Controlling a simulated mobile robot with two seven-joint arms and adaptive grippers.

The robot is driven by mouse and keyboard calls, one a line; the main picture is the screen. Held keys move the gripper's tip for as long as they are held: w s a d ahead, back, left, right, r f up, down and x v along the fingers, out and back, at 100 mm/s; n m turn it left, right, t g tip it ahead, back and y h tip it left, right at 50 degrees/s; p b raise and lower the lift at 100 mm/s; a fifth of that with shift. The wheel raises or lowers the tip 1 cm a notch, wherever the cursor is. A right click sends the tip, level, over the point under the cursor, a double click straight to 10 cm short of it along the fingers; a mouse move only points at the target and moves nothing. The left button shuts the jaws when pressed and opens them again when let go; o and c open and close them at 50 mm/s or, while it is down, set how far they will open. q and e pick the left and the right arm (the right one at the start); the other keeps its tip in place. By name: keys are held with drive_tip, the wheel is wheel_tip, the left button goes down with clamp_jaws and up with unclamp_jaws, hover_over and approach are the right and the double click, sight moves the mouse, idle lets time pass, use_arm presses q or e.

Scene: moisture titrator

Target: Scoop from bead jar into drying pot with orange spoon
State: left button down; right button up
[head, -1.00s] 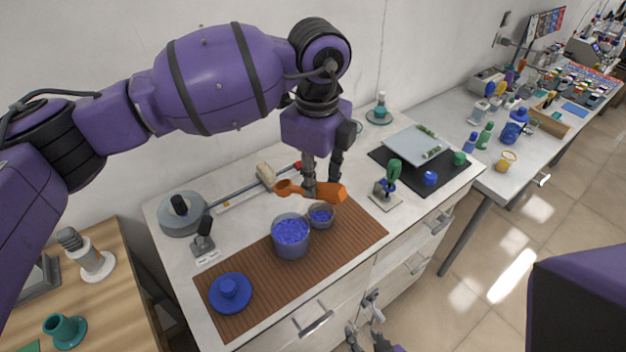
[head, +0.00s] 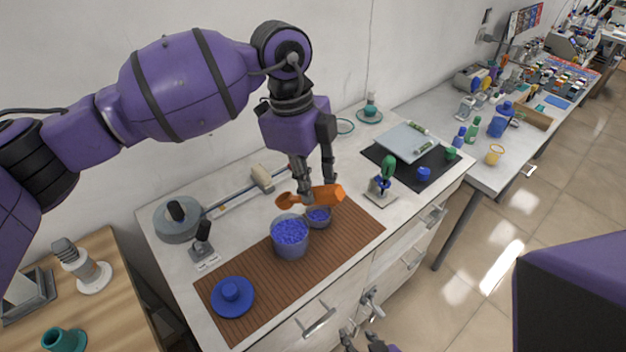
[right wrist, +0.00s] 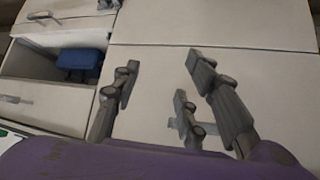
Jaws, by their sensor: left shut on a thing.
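My left gripper (head: 317,197) is shut on the orange spoon (head: 287,201), with the scoop end pointing left and the thick handle end right. The spoon is above the rear rims of two grey containers. The larger container (head: 291,248), full of blue beads, looks like the bead jar. A smaller grey pot (head: 319,224) beside it, which looks like the drying pot, also holds blue beads; the spoon and gripper partly cover its back. I cannot tell whether the scoop holds beads. My right gripper (right wrist: 162,65) is open and empty before cabinet fronts.
Both containers stand on a brown slatted mat (head: 347,232). A blue lid-like disc (head: 232,297) lies at its front left. A green-topped stand (head: 383,185) and black mat (head: 446,166) are to the right. An open drawer (right wrist: 45,75) holds something blue.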

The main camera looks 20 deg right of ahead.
sight(300, 200)
use_arm(q)
drive_tip(key=f+g+h, duration=0.1)
drive_tip(key=w+a+f, duration=0.1)
drive_tip(key=f, duration=0.1)
drive_tip(key=shift+w+a+g+h+b, duration=0.15)
drive_tip(key=shift+a+g+h+b, duration=0.05)
drive_tip(key=shift+g+h+b, duration=0.2)
drive_tip(key=shift+w+a+f+g+h, duration=0.15)
drive_tip(key=shift+f+g+h, duration=0.05)
drive_tip(key=shift+f, duration=0.15)
drive_tip(key=shift+w+a+f+g+h, duration=0.1)
drive_tip(key=shift+w+f+g+h, duration=0.1)
drive_tip(key=shift+f, duration=0.15)
drive_tip(key=shift+s+f, duration=0.1)
drive_tip(key=shift+f, duration=3.15)
use_arm(e)
drive_tip(key=shift+s+f, duration=0.3)
drive_tip(key=shift+f, duration=0.25)
use_arm(q)
drive_tip(key=shift+f, duration=0.35)
use_arm(e)
drive_tip(key=shift+w+r, duration=0.4)
drive_tip(key=shift+r, duration=0.15)
drive_tip(key=shift+s+f, duration=0.15)
drive_tip(key=shift+f, duration=0.05)
